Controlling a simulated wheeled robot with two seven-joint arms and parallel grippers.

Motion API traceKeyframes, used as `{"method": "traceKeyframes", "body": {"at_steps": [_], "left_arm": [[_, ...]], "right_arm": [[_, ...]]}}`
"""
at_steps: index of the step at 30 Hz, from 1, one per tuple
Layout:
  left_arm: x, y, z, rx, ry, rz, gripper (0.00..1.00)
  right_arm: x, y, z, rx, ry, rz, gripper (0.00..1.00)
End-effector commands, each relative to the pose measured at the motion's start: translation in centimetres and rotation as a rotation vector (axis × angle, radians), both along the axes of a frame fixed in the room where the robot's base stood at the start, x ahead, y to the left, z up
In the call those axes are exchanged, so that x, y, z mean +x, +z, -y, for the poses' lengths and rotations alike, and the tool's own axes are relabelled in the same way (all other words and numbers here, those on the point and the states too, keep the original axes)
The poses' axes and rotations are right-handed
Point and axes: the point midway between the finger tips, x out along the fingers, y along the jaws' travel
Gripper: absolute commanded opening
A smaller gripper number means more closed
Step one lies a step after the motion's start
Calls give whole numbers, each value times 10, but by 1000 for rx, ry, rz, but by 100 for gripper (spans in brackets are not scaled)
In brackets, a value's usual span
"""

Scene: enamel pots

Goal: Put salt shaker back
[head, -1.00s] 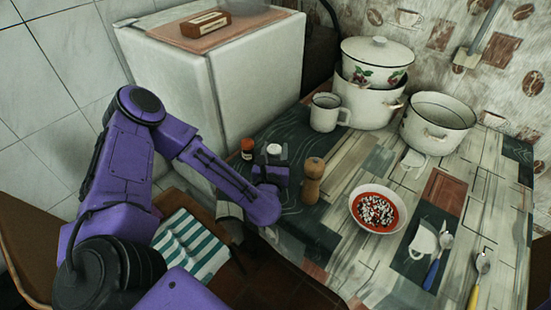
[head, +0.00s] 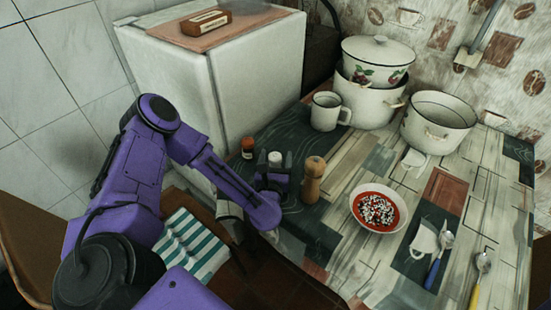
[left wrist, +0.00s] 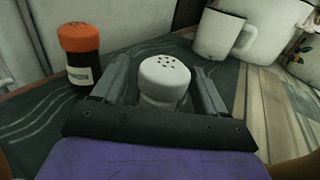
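The salt shaker (head: 275,158), white with a holed cap, stands upright at the table's left edge by the fridge. My left gripper (head: 275,163) is around it. In the left wrist view the white shaker (left wrist: 164,80) sits between the two spread fingers of my left gripper (left wrist: 162,88), with a gap on each side, so the gripper is open. The shaker's lower part is hidden by the gripper. An orange-capped dark jar (head: 248,148) stands just left of it; it also shows in the left wrist view (left wrist: 80,55). My right gripper is not in view.
A wooden pepper mill (head: 313,182) stands close right of the gripper. Behind are a white mug (head: 326,112) and enamel pots (head: 437,122). A bowl of food (head: 377,209) and spoons are farther right. The fridge (head: 255,75) borders the table on the left.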

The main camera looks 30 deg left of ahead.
Motion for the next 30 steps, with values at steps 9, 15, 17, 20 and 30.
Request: {"method": "traceKeyframes", "body": {"at_steps": [9,15,17,20,30], "left_arm": [[-41,-1,23,-3,-6,-1,72],[-72,1,39,2,-6,4,72],[-78,1,42,2,-5,4,72],[-89,-4,46,-6,-4,-7,72],[-105,-6,56,-16,-7,-14,72]], "right_arm": [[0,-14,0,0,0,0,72],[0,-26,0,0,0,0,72],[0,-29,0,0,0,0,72],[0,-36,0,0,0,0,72],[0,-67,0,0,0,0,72]]}}
